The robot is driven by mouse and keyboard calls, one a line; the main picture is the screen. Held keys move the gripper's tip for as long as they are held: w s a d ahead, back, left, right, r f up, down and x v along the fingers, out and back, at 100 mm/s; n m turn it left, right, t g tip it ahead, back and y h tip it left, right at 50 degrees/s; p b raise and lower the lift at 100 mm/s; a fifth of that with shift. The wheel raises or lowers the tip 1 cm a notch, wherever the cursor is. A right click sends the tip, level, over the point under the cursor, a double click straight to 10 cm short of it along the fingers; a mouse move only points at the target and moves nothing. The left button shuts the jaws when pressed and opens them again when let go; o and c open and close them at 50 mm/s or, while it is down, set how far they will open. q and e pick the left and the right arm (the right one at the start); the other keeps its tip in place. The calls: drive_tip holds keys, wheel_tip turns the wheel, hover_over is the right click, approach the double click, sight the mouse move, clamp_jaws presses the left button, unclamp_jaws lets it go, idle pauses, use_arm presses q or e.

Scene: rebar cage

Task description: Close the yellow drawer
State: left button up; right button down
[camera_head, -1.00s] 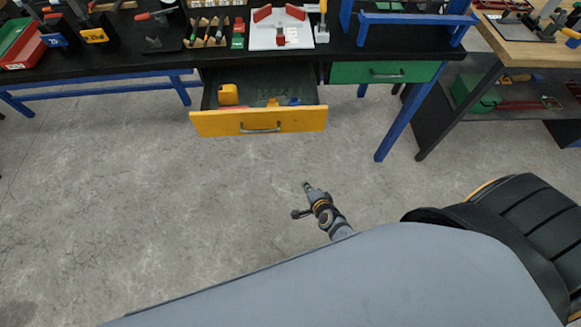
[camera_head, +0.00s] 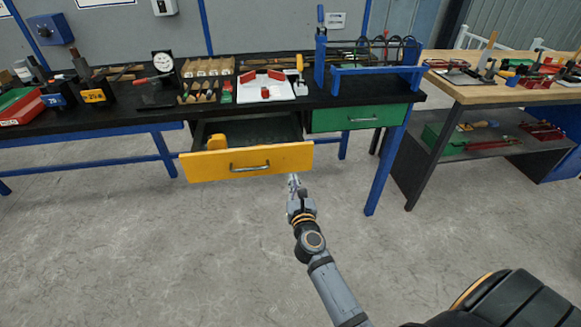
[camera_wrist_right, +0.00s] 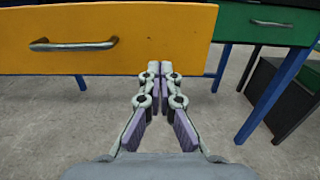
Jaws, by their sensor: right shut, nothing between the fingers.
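The yellow drawer (camera_head: 215,167) is pulled out from under the black workbench, with its inside showing from above and a yellow object in it. Its front also fills the upper left of the right wrist view (camera_wrist_right: 130,20). A silver bar handle (camera_head: 250,168) is on its front. My right gripper (camera_head: 293,180) is shut and empty, near the lower right part of the drawer front. In the right wrist view its fingertips (camera_wrist_right: 160,68) overlap the front's lower edge, right of the handle; I cannot tell whether they touch it. My left gripper is not in view.
A green drawer (camera_head: 335,119) to the right is shut. A blue table leg (camera_head: 388,170) stands right of the yellow drawer. A second, wooden-topped bench (camera_head: 480,97) is farther right. The grey floor in front of the drawer is clear.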

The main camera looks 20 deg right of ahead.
sight(289, 161)
drive_tip(key=x, duration=0.6)
drive_tip(key=shift+w+f, duration=0.1)
drive_tip(key=shift+f, duration=0.05)
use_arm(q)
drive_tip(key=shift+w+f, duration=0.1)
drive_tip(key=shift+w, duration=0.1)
use_arm(e)
drive_tip(key=shift+w+d, duration=0.2)
drive_tip(key=shift+w, duration=0.35)
